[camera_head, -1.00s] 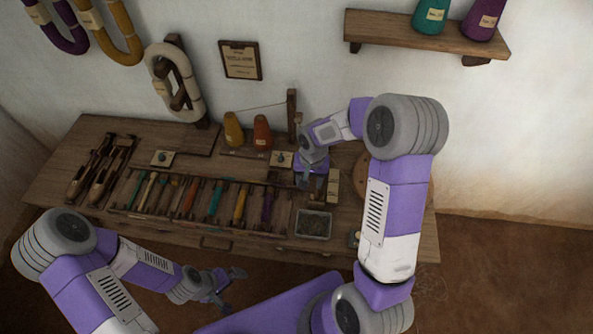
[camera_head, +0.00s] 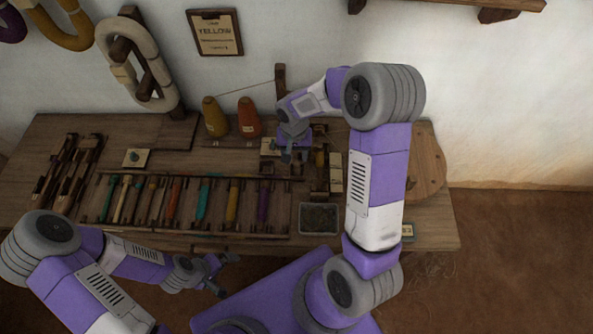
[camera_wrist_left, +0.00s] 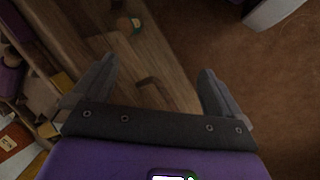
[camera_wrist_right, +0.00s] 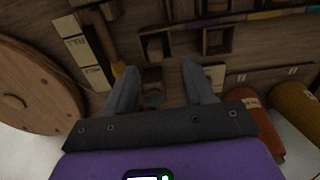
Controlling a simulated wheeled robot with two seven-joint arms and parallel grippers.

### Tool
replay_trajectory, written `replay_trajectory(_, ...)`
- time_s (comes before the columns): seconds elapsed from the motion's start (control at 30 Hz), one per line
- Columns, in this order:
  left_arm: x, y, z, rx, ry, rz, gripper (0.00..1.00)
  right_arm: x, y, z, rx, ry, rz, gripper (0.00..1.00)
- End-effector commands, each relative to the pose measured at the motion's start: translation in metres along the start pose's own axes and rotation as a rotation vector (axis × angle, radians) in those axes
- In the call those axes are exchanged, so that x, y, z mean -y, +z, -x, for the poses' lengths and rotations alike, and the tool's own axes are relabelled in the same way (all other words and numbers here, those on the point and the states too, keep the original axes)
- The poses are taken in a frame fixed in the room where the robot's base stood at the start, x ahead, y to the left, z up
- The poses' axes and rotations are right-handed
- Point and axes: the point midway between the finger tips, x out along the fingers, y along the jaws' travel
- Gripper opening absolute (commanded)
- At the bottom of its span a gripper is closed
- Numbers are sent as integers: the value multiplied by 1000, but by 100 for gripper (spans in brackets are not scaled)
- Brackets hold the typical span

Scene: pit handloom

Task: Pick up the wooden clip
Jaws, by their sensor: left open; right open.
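I cannot pick out the wooden clip with certainty. My right gripper (camera_head: 294,157) is open over the back right part of the wooden bench. In the right wrist view its spread fingers (camera_wrist_right: 160,70) have small, dark, blurred pieces between and beyond them; none shows clearly as a clip. The fingers hold nothing that I can see. My left gripper (camera_head: 226,274) is open and empty in front of the bench's front edge. In the left wrist view its fingers (camera_wrist_left: 157,68) are spread above a brown wooden surface and the floor.
The bench (camera_head: 75,219) carries a rack of coloured tools (camera_head: 203,200), dark wooden tools (camera_head: 62,175) at left and a grey tray (camera_head: 319,218). Yellow (camera_head: 214,118) and orange (camera_head: 248,118) cones stand behind. A round wooden disc (camera_wrist_right: 35,90) lies beside the right gripper.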

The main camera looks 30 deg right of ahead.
Motion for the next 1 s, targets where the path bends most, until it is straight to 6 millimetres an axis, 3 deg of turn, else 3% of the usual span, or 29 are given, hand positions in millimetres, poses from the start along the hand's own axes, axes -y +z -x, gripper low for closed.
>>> replay_trajectory(0.53,9,-1,-25,-1,0,0,100,-8,-2,-67,3,0,0,53)
replay_trajectory(0.8,9,-1,-24,-1,0,0,100,-8,-2,-70,0,-1,0,53)
replay_trajectory(1.0,9,-1,-24,0,0,0,100,-8,-2,-70,0,-1,0,23)
